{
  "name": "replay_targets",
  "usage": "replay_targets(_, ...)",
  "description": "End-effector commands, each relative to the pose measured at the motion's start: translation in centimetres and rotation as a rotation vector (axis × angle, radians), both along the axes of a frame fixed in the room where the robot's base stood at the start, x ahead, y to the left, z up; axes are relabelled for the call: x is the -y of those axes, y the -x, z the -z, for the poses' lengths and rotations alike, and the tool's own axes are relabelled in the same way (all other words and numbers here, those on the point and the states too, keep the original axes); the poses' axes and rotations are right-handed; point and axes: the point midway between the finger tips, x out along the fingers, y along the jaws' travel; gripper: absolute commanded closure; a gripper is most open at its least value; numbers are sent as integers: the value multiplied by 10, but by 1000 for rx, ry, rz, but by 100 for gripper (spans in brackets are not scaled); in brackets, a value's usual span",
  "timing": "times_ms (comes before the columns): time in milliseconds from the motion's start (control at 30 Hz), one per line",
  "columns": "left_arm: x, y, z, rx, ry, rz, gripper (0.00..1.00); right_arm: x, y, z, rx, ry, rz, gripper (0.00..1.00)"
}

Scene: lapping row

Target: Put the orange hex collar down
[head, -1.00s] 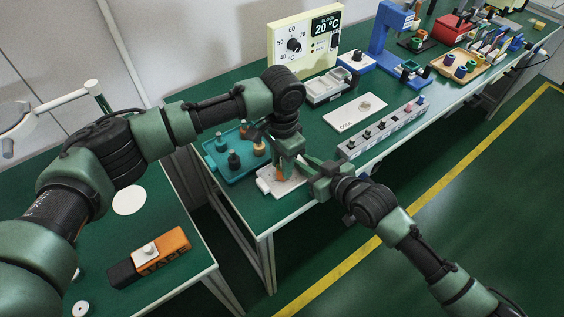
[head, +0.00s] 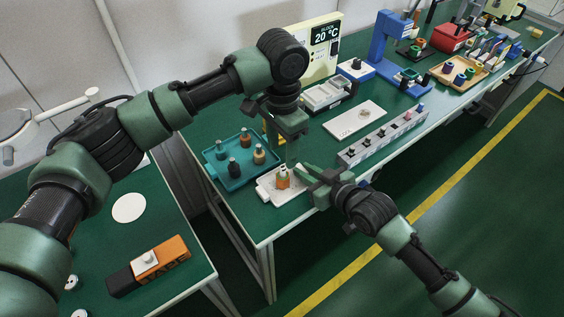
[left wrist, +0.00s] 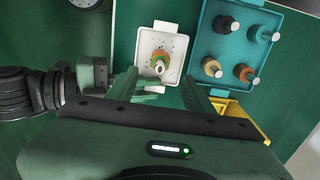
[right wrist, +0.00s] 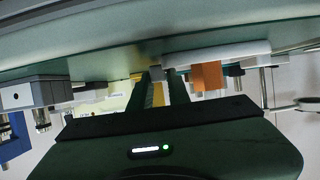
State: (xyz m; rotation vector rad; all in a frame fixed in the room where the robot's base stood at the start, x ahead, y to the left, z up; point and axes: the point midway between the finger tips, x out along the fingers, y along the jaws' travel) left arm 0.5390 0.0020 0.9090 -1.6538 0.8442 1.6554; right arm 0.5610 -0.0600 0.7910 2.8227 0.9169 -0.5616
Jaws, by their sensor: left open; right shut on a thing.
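The orange hex collar (head: 283,183) stands on the white plate (head: 265,187). In the left wrist view the collar (left wrist: 154,55) sits around a pale-topped peg, with green showing at its edge. My left gripper (head: 291,155) is open above the collar, apart from it; its fingers (left wrist: 160,90) are empty in its wrist view. My right gripper (head: 308,173) is shut at the plate's right end. In the right wrist view its fingertips (right wrist: 161,76) close on a pale tab that seems to belong to the plate (right wrist: 220,50). The collar (right wrist: 208,77) shows beside them.
A teal tray (head: 222,173) with several knobbed pieces stands left of the plate. A grey block with a row of knobs (head: 385,137) and a white card (head: 355,118) lie right and behind. The temperature box (head: 325,55) stands at the back.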

Motion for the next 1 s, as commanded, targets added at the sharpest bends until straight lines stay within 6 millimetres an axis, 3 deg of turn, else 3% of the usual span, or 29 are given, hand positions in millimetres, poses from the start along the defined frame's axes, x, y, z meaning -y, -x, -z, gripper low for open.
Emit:
replay_targets(200, 0, 0, -29, 1, 0, 1, 48, 0, 0, 0, 0, 1, 0, 100)
replay_targets(567, 0, 0, -34, 0, 0, 1, 48, 0, 0, 0, 0, 1, 0, 100)
replay_targets(600, 0, 0, -34, 0, 0, 0, 48, 0, 0, 0, 0, 1, 0, 72)
replay_targets(667, 0, 0, -34, 0, 0, 0, 48, 0, 0, 0, 0, 1, 0, 57)
replay_targets(1000, 0, 0, -34, 0, 0, 0, 48, 1, 1, 0, 0, 0, 0, 57)
